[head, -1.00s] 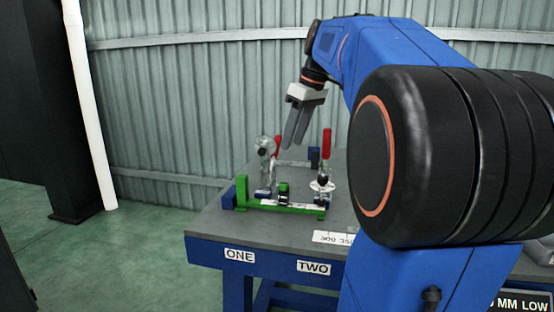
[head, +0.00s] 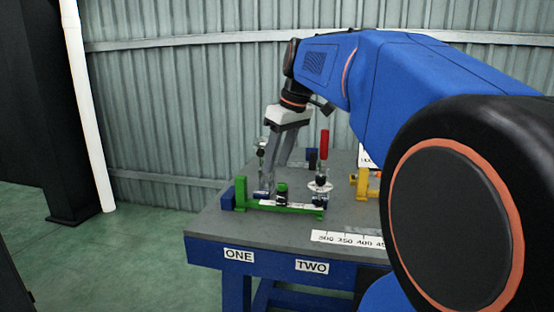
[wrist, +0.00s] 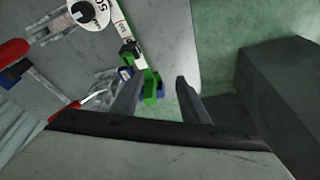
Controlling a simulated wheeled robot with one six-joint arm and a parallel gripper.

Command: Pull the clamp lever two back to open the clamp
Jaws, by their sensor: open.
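Clamp lever two, taken as the one above the TWO label, has a red handle (head: 324,145) standing upright at the right end of the green fixture. In the wrist view a red handle (wrist: 12,52) at the left edge appears to be the same one. My gripper (head: 272,182) is open and points down over the left end of the fixture, left of that handle and apart from it. The other clamp (head: 261,148) is partly hidden by my fingers; its red handle (wrist: 58,115) appears low left in the wrist view. My open fingers (wrist: 156,82) hold nothing.
The green fixture (head: 241,192) stands on a grey table (head: 225,222) with ONE and TWO labels on its front. A scale strip (head: 345,238) lies near the front edge. A yellow part (head: 362,182) stands at right. A corrugated wall rises behind.

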